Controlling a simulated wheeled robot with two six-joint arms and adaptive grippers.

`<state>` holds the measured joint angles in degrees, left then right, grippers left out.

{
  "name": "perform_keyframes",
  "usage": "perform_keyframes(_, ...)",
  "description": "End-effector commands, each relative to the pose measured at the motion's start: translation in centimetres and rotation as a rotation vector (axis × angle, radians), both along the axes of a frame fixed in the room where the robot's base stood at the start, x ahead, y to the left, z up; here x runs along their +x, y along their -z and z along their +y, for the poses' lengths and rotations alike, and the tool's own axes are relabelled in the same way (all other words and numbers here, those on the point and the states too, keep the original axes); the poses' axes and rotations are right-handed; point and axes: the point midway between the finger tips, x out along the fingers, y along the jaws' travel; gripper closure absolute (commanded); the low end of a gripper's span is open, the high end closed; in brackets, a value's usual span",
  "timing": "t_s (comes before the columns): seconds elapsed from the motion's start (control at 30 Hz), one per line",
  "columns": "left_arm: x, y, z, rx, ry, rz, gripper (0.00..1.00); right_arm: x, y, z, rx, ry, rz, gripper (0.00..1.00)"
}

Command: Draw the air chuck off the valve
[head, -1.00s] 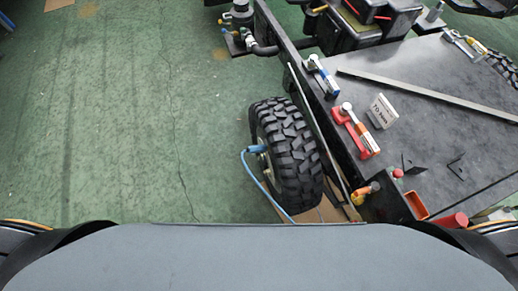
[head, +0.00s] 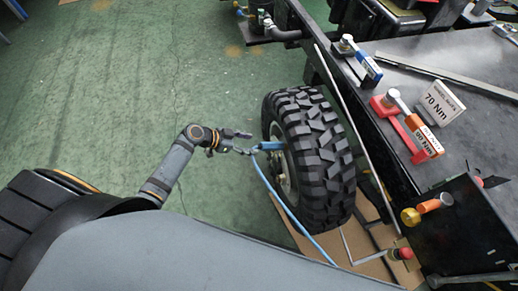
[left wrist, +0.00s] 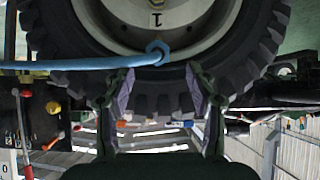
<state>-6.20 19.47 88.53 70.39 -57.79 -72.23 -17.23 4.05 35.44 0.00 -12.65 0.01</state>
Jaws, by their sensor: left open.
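The blue air chuck (head: 268,146) sits at the hub of the black knobby wheel (head: 310,160), on the wheel's left face. Nothing is between the fingers. The chuck's seat on the valve is too small to make out. My right gripper is not in view.
The wheel stands over brown cardboard (head: 360,245) beside the dark chassis bench (head: 470,120). On the bench lie a red-and-orange tool (head: 408,125), a blue-handled tool (head: 360,58) and a "70 Nm" card (head: 442,102). The green floor (head: 130,100) left of the wheel is clear.

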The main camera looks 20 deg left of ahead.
Motion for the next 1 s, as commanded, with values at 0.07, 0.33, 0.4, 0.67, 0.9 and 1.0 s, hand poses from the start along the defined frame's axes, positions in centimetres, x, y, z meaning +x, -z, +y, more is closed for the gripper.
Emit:
perform_keyframes(0.07,0.2,-0.6,-0.5,-0.01,0.036,-0.033,0.43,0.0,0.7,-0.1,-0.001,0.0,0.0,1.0)
perform_keyframes(0.33,0.6,-0.6,-1.2,-0.017,0.043,-0.041,0.43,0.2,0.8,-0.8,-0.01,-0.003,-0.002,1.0)
perform_keyframes(0.4,1.0,-0.1,-1.7,-0.016,0.043,-0.041,0.43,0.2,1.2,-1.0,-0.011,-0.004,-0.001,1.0)
perform_keyframes(0.67,2.6,2.1,-4.2,-0.016,0.041,-0.041,0.43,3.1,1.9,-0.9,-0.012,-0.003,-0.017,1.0)
perform_keyframes(0.9,3.6,3.5,-5.7,-0.015,0.041,-0.039,0.43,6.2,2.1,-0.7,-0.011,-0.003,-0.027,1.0)
perform_keyframes(1.0,4.0,3.9,-6.2,-0.014,0.041,-0.038,0.43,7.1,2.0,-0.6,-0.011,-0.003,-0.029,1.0)
